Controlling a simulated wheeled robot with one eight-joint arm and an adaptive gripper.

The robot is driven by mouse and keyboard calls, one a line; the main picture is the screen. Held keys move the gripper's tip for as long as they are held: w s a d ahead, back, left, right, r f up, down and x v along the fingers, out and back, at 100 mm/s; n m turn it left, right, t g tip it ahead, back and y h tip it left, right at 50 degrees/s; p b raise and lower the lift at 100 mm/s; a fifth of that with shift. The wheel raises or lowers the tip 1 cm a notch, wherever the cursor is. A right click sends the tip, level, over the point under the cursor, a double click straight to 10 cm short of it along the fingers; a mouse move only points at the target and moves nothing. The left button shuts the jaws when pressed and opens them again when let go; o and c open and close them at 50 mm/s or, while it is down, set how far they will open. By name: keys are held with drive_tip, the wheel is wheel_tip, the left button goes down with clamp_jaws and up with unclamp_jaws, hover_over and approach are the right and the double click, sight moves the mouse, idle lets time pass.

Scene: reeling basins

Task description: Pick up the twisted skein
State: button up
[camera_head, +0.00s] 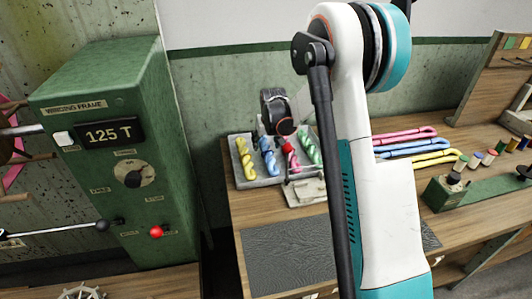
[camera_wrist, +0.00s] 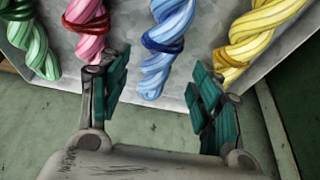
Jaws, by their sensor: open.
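Several twisted skeins lie side by side in a grey metal tray (camera_wrist: 118,22): a yellow skein (camera_head: 246,160), a blue skein (camera_head: 268,157), a pink skein (camera_head: 290,158) and a green skein (camera_head: 311,148). In the wrist view their order is reversed: green (camera_wrist: 30,45), pink (camera_wrist: 89,20), blue (camera_wrist: 168,40), yellow (camera_wrist: 255,40). My gripper (camera_wrist: 160,88) is open and empty. The near end of the blue skein shows between its teal fingers, the left finger close to the pink skein's end. Whether the fingers touch any skein cannot be told. In the head view my arm hides much of the gripper.
A wooden table (camera_head: 350,190) carries the tray. A pale block (camera_head: 304,193) sits in front of it, and a dark mat (camera_head: 290,255) lies nearer. Pink, blue and yellow hanks (camera_head: 412,145) lie to the right. A green winding-frame cabinet (camera_head: 115,150) stands at the left.

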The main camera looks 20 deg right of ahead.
sight(266, 146)
drive_tip(key=b+x, duration=0.1)
drive_tip(key=x, duration=0.3)
drive_tip(key=shift+w+d+f+b, duration=0.15)
drive_tip(key=shift+w+f+b, duration=0.1)
drive_tip(key=shift+b, duration=0.1)
drive_tip(key=shift+s+r, duration=0.1)
drive_tip(key=c, duration=1.2)
drive_tip(key=shift+o, duration=0.2)
